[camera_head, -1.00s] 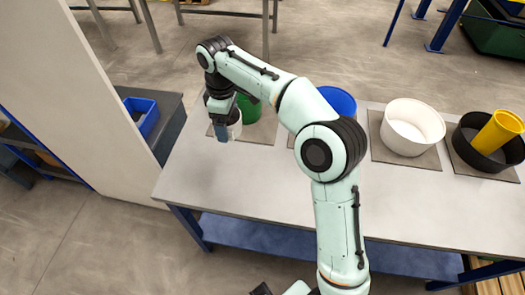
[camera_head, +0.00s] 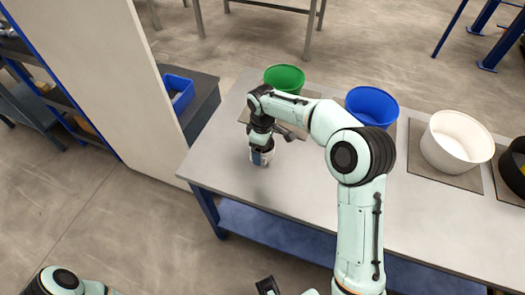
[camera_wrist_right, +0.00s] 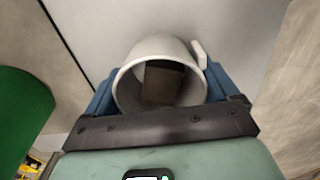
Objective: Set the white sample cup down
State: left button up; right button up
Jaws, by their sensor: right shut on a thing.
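The white sample cup (camera_head: 267,157) is at the left part of the grey tabletop, in front of the green bucket. My right gripper (camera_head: 258,158) is shut on it from above, one blue finger showing at its side. In the right wrist view the cup (camera_wrist_right: 150,48) sits between the blue fingers of the gripper (camera_wrist_right: 160,95), its open mouth facing the camera, with a small handle at its right and a brownish patch inside. I cannot tell whether its base touches the table.
A green bucket (camera_head: 284,76), a blue bucket (camera_head: 372,105), a white bucket (camera_head: 456,142) and a black tub (camera_head: 513,168) stand along the table's back on dark mats. The table (camera_head: 228,160) is clear in front and left. A pale wall panel (camera_head: 95,70) stands left.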

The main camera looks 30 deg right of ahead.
jog(key=shift+f, duration=0.95)
jog(key=shift+f, duration=0.1)
jog(key=o, duration=0.8)
notch_tip(320, 180, up, 12)
jog(key=shift+r+p, duration=0.15)
jog(key=shift+p, duration=0.65)
